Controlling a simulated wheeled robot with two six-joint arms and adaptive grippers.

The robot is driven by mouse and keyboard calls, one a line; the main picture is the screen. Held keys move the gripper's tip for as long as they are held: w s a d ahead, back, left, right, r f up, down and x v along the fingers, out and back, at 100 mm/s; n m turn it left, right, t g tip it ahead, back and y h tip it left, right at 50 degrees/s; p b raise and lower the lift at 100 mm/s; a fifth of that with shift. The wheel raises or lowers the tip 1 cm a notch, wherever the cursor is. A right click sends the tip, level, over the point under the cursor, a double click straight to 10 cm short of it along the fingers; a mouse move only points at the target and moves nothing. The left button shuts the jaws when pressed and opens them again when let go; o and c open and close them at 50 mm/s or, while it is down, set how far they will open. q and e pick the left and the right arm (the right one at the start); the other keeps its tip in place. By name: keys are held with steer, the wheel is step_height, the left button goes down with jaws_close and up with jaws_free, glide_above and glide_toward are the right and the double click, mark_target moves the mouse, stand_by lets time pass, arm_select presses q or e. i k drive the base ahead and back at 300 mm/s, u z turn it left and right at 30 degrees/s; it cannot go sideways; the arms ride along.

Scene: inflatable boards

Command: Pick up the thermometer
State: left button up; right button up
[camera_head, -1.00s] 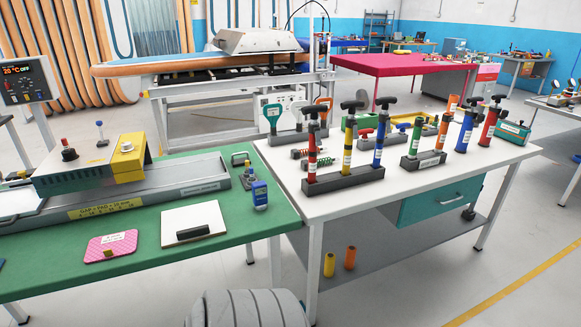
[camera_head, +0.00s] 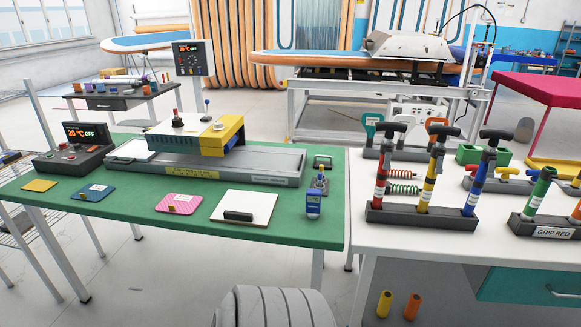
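A small blue handheld device (camera_head: 313,205), which looks like the thermometer, stands upright near the right front corner of the green table (camera_head: 270,232). A small stand (camera_head: 320,180) with a blue and yellow part is just behind it. Neither of my grippers is in view.
A white board (camera_head: 255,207) with a black handle lies left of the device, then pink, blue and yellow pads. A grey rail bed (camera_head: 260,165) carrying a yellow-and-white machine (camera_head: 205,132) runs behind. A white table (camera_head: 400,240) with pump racks stands on the right.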

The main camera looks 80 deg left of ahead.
mark_target(313, 195)
steer(key=u, duration=0.9)
steer(key=i, duration=0.85)
steer(key=u, duration=0.8)
